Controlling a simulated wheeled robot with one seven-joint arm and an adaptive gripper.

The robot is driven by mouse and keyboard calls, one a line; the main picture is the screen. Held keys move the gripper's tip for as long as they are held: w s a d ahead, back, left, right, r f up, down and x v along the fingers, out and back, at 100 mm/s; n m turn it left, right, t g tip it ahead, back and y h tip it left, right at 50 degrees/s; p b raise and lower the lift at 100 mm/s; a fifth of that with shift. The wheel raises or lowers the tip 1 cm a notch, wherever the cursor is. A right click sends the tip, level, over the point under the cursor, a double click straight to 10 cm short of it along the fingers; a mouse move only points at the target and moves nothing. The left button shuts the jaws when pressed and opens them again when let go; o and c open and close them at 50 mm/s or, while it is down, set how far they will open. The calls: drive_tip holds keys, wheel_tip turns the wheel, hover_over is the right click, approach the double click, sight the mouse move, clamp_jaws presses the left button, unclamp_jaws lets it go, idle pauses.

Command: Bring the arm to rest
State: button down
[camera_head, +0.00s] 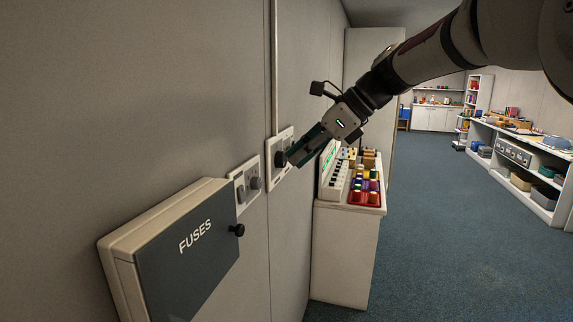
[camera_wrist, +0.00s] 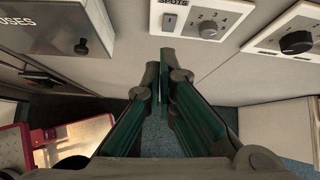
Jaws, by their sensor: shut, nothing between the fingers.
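My gripper (camera_head: 291,160) is stretched out toward the wall on the left, with its fingertips close to a wall plate with a dark round knob (camera_head: 280,158). In the wrist view my gripper (camera_wrist: 160,68) has its two green fingers brought together at the tips, with nothing between them. It points below the wall plate marked SPOTS (camera_wrist: 207,18). I cannot tell from the head view whether a fingertip touches the knob plate.
A fuse box (camera_head: 175,255) with a black knob is on the wall at front left. A white cabinet (camera_head: 340,255) with red trays (camera_head: 365,197) stands beyond my gripper. Shelves (camera_head: 520,150) line the right side. The blue floor (camera_head: 440,230) between is clear.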

drive_tip(key=s+d+f+n+h, duration=0.3)
drive_tip(key=s+n, duration=0.4)
drive_tip(key=s, duration=0.3)
drive_tip(key=s+d+f+n+t+h, duration=0.1)
drive_tip(key=s+d+f+n, duration=0.3)
drive_tip(key=s, duration=0.6)
drive_tip(key=s+d+f+n+t+h, duration=0.1)
drive_tip(key=s+d+f+n+h, duration=0.3)
drive_tip(key=s+d+n, duration=0.3)
drive_tip(key=s+n, duration=0.2)
drive_tip(key=s, duration=0.1)
drive_tip(key=shift+s+f+n+h+b, duration=0.2)
drive_tip(key=shift+f+n+h+b, duration=0.1)
drive_tip(key=shift+n+b, duration=0.1)
drive_tip(key=shift+r, duration=0.1)
